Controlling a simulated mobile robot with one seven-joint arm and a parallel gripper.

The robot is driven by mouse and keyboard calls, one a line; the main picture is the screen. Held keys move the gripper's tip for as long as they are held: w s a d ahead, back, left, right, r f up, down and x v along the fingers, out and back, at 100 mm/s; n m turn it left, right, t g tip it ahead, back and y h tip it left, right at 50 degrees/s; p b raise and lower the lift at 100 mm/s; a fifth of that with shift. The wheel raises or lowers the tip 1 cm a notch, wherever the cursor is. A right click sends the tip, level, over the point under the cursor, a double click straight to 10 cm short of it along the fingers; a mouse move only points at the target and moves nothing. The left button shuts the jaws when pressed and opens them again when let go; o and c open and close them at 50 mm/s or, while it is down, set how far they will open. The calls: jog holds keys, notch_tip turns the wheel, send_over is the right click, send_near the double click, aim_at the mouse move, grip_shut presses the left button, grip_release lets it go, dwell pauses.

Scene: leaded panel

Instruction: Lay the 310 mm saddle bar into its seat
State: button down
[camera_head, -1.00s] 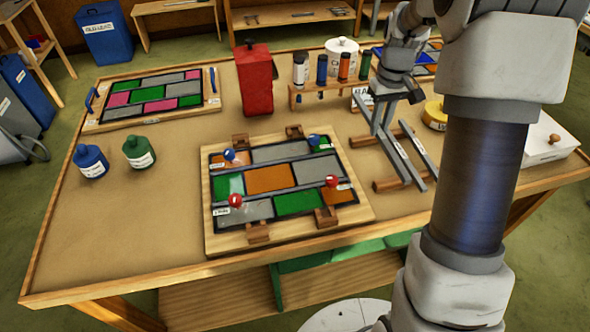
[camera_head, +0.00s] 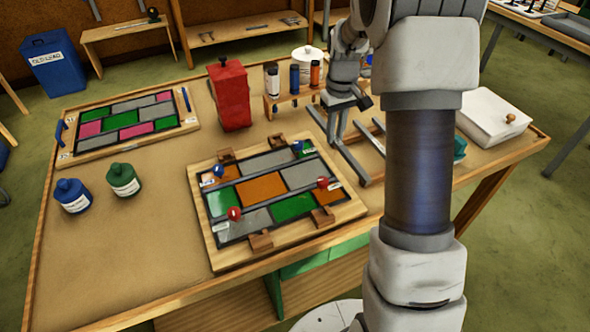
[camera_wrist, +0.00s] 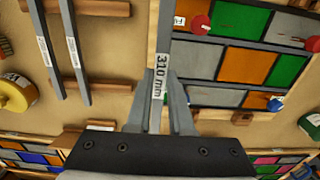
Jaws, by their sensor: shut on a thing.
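My gripper (camera_wrist: 163,105) is shut on the 310 mm saddle bar (camera_wrist: 164,35), a grey strip with a white "310 mm" label. In the wrist view the bar runs from between the fingers to the top edge, over the panel's wooden border; its gap below cannot be judged. In the head view my gripper (camera_head: 345,108) is right of and behind the leaded panel (camera_head: 270,190), near the bar rack, and the held bar is hard to make out. Brown wooden blocks, such as the front one (camera_head: 260,240) and right one (camera_head: 323,219), stand on the panel's border.
Two other labelled bars (camera_wrist: 76,55) lie across the rack's wooden rails (camera_wrist: 105,88). Red and blue knobbed pins, such as this red one (camera_head: 323,182), stand on the panel. A red can (camera_head: 230,95), bottle rack (camera_head: 283,100) and white box (camera_head: 490,115) are nearby.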

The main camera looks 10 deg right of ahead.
send_over(297, 176)
notch_tip(297, 176, down, 6)
jog(key=shift+w+r, duration=0.1)
jog(key=shift+r, duration=0.05)
jog(key=shift+f, duration=1.95)
jog(key=shift+f, duration=0.1)
jog(key=shift+f, duration=0.15)
jog(key=c, duration=0.8)
grip_release()
